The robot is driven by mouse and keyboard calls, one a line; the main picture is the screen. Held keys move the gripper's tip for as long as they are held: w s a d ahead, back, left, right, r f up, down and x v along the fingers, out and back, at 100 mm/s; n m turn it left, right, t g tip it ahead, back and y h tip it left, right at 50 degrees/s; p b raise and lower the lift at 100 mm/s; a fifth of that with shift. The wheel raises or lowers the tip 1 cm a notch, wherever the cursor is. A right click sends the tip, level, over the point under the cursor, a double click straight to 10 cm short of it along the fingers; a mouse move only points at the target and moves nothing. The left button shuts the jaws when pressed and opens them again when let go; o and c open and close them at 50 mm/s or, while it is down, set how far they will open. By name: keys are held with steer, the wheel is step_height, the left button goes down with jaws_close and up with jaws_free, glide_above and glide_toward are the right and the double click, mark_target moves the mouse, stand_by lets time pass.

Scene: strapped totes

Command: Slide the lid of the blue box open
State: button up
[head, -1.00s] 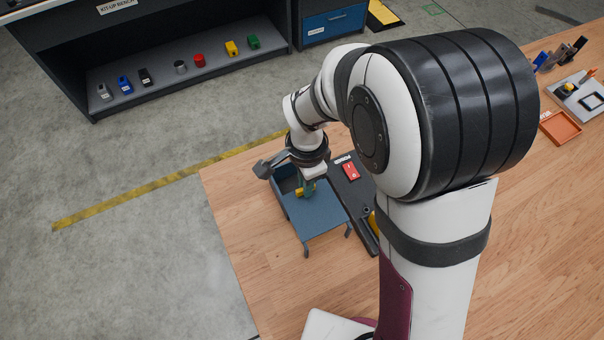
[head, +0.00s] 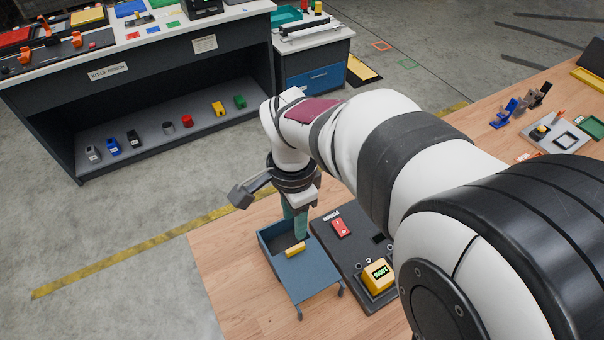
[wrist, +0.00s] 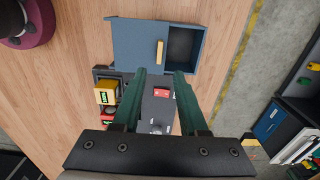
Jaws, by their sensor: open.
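The blue box (head: 266,241) stands on the wooden table near its left edge. Its blue lid (head: 312,277) is slid toward the front, and the dark inside shows at the far end. A yellow handle bar (head: 295,249) sits on the lid near the opening. In the wrist view, the lid (wrist: 135,42) lies left of the open compartment (wrist: 185,48), with the handle (wrist: 160,52) between them. My gripper (wrist: 160,73) is open and empty, its green fingers apart and clear of the handle. In the head view, my gripper (head: 296,232) hangs above the box's far side.
A dark panel (head: 352,250) with a red switch (head: 341,228) and a yellow display block (head: 379,277) stands close beside the box. Small parts and trays (head: 560,135) lie at the table's far right. A bench (head: 150,110) stands beyond the table across the floor.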

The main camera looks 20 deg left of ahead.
step_height(320, 180, up, 6)
steer(key=shift+f, duration=0.2)
steer(key=s+d+f+n+y, duration=0.1)
steer(key=s+d+f+n, duration=0.1)
steer(key=s+d, duration=1.3)
steer(key=shift+s+d+f+n+y, duration=0.15)
steer(key=shift+d+n+y, duration=0.25)
steer(key=shift+d+n, duration=0.45)
